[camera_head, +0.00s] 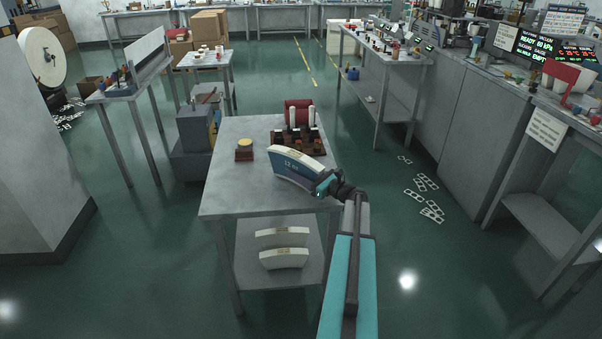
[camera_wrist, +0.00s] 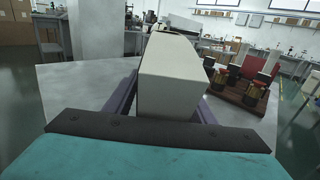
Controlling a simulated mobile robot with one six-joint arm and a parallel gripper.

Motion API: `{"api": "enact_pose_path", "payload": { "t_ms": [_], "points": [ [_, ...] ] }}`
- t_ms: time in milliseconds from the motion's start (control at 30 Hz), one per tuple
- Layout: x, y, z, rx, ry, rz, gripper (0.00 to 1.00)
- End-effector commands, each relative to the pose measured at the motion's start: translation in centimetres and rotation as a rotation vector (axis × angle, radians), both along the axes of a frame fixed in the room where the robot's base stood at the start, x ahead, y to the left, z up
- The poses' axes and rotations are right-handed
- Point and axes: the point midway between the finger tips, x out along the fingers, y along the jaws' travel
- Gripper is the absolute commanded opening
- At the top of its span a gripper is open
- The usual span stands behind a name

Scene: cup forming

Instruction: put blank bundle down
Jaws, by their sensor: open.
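The blank bundle (camera_head: 297,168) is a curved block with a white top and a blue printed band. It appears to stand on edge on the grey metal table (camera_head: 235,185), near the right front. My gripper (camera_head: 324,183) is at the bundle's right end. In the wrist view the bundle (camera_wrist: 168,78) shows as a pale block between the fingers of my gripper (camera_wrist: 163,105). The fingers are open, one along each side of it. The bundle's underside is hidden, so its contact with the tabletop is not clear.
A dark rack (camera_head: 298,141) with several small pieces and a red roll (camera_head: 298,112) stand behind the bundle. Two more curved bundles (camera_head: 283,258) lie on the lower shelf. The table's left front is clear.

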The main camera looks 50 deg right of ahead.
Motion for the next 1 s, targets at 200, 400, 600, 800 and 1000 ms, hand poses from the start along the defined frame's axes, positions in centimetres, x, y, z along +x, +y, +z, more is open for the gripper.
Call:
{"api": "enact_pose_path", "payload": {
  "t_ms": [200, 400, 600, 800, 1000],
  "points": [
    [-2.3, -0.2, -0.1, 0.000, 0.001, -0.003, 0.50],
    [-5.4, -0.4, -0.1, 0.000, 0.000, -0.003, 0.50],
    [-8.6, -0.7, -0.1, 0.000, 0.000, -0.002, 0.50],
    [-10.9, -0.9, -0.1, 0.000, 0.000, -0.001, 0.50],
    [-11.7, -1.0, -0.1, 0.000, 0.000, 0.000, 0.50]
  ]
}}
